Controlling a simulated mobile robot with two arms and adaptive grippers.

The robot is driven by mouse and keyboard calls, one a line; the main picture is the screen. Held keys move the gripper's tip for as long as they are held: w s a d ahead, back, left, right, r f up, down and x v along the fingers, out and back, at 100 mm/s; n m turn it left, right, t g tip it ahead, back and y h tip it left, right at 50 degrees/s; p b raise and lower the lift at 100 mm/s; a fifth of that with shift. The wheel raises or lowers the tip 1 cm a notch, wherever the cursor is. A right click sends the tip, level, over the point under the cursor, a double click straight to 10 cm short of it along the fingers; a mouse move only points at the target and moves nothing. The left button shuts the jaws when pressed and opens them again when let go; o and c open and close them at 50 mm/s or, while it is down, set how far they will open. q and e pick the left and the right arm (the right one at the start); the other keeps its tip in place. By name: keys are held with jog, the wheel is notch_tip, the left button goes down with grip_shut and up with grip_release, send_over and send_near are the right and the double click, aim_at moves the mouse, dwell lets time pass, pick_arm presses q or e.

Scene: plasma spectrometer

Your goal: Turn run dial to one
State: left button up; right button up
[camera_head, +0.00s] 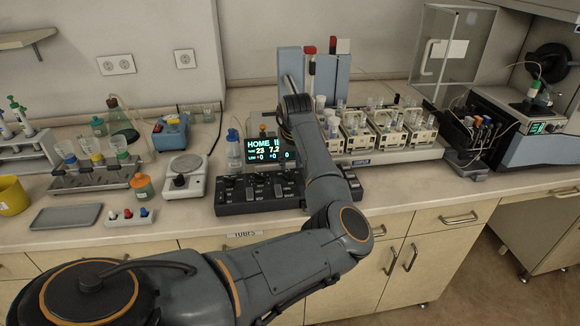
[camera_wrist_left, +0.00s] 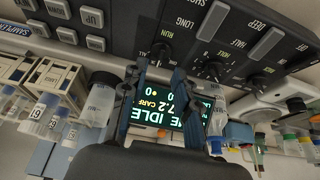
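The black control box (camera_head: 235,208) stands at the bench's front, with its lit screen (camera_head: 262,150) behind it. In the left wrist view, which is upside down, its panel shows a dark knob (camera_wrist_left: 160,50) beside a RUN label, with LONG and SHORT printed near it. In the head view my arm hides much of the gripper. My right gripper is not in view.
A rack of bottles and cartridges (camera_head: 375,160) stands right of the box. A small scale (camera_head: 184,184) and a tube rack (camera_head: 92,182) stand to the left. UP buttons (camera_wrist_left: 92,17) are on the same panel. The front bench strip is mostly clear.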

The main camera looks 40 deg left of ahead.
aim_at(290, 173)
pick_arm(q)
jog(key=shift+x, duration=2.3)
jog(key=shift+c, duration=0.2)
jog(key=shift+r, duration=0.1)
grip_shut()
